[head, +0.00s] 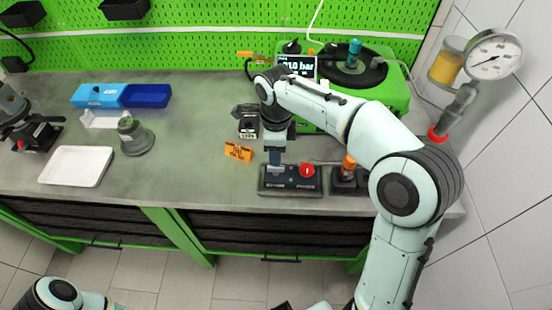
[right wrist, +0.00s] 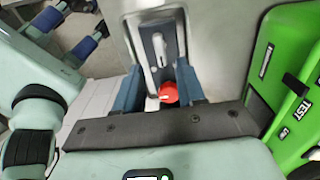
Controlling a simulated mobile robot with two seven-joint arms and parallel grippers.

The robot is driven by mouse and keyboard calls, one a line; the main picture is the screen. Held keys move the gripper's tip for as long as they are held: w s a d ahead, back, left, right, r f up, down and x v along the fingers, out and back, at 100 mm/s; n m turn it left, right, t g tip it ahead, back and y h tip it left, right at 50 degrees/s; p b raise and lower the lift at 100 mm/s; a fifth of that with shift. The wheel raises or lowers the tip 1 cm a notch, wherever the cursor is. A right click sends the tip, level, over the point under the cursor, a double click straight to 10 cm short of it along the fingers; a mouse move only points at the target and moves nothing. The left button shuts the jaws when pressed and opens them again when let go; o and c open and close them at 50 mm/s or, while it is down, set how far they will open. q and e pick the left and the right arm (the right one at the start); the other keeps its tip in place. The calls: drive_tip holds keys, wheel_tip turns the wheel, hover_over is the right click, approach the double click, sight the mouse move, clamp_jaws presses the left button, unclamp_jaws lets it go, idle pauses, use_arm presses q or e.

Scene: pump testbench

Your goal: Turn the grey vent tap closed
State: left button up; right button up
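My right gripper (head: 275,160) points down over the left part of a black control box (head: 290,188) at the bench front. In the right wrist view the gripper (right wrist: 158,75) is open, its blue-grey fingers apart. A small grey lever (right wrist: 160,50) and a red button (right wrist: 168,92) on the box show between them. I cannot tell whether the fingers touch the box. I cannot pick out the grey vent tap for sure, as my right arm hides part of the green test bench (head: 398,92). Two separate blue bars in the right wrist view look like my left gripper's fingers (right wrist: 67,30).
An orange-handled part (head: 349,162) stands right of the box, an orange tag (head: 238,151) left. A pressure gauge (head: 495,54) is at far right. The bench middle-left is clear.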

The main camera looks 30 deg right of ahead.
wheel_tip(320, 180, up, 7)
drive_tip(key=p, duration=0.1)
drive_tip(key=shift+r, duration=0.2)
idle(0.5)
